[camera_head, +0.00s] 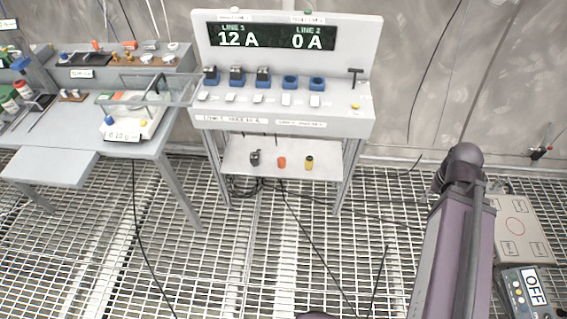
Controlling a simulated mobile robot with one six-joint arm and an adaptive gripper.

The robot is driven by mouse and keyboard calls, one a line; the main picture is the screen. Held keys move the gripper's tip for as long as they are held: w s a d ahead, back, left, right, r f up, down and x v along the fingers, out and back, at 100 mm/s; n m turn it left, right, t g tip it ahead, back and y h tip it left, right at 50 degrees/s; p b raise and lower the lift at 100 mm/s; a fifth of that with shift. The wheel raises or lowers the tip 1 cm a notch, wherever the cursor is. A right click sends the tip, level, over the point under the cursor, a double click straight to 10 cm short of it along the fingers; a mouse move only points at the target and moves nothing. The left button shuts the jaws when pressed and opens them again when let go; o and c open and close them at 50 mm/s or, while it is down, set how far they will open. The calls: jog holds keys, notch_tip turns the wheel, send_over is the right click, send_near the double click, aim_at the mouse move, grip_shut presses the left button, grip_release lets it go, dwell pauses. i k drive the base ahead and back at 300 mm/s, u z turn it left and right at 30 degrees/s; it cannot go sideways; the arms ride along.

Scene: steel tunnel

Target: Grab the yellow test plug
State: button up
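A small yellow object with dark parts (309,163), which looks like the yellow test plug, stands on the lower shelf (235,157) under the grey console. It is the rightmost of three small items there. An orange item (281,162) is in the middle and a dark grey one (255,158) is at the left. They stand apart from each other. My purple arm rises at the right of the picture, well away from the shelf. My gripper does not show.
The console (365,60) above the shelf shows 12 A and 0 A and carries several blue sockets (290,82). A cluttered side table (60,130) stands at the left. Black cables cross the grating floor. A box marked OFF (533,290) is at the lower right.

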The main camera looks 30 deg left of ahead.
aim_at(309, 162)
jog(key=u, duration=1)
jog(key=k, duration=0.95)
jog(key=z, duration=0.05)
jog(key=i, duration=0.65)
